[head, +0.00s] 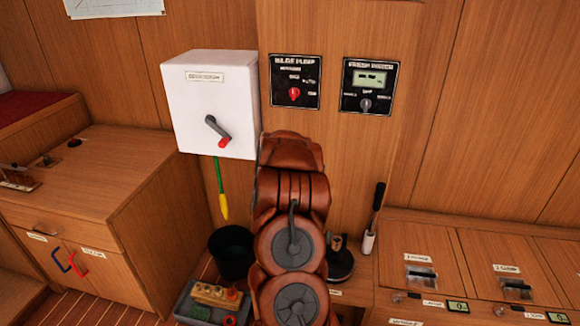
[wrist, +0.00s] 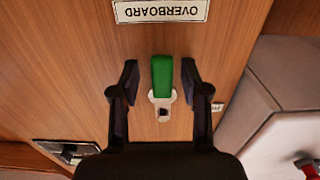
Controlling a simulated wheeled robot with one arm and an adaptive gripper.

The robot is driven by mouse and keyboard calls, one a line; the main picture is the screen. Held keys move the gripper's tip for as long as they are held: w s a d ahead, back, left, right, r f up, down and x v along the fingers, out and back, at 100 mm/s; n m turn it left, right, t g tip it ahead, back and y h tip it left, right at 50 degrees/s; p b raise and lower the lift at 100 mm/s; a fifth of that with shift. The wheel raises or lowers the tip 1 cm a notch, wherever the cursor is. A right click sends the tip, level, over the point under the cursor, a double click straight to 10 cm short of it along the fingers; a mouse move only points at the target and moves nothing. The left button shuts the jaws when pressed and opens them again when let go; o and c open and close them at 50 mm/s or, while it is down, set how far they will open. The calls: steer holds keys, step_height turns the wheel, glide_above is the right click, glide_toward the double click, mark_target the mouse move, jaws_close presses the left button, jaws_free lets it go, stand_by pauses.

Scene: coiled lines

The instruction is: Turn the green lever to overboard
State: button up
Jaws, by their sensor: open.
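In the wrist view the green lever (wrist: 162,76) is mounted on a wood panel by a pale metal pivot (wrist: 162,106). Its green handle extends up the picture from the pivot, pointing toward the OVERBOARD label (wrist: 161,11), which appears upside down. My gripper (wrist: 160,78) is open, with one finger on each side of the green handle. Narrow gaps show between the handle and both fingers. In the head view my arm covers the area in front of the panel, and the lever and gripper are hidden behind it.
A white box (head: 210,90) with a red-tipped crank is left of my arm. The bilge pump panel (head: 295,62) and a display panel (head: 370,100) sit above. A black bucket (head: 231,254) and a grey tray (head: 184,302) are below.

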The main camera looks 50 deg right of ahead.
steer(key=shift+a, duration=0.15)
steer(key=v, duration=0.7)
steer(key=shift+a, duration=0.15)
stand_by(0.8)
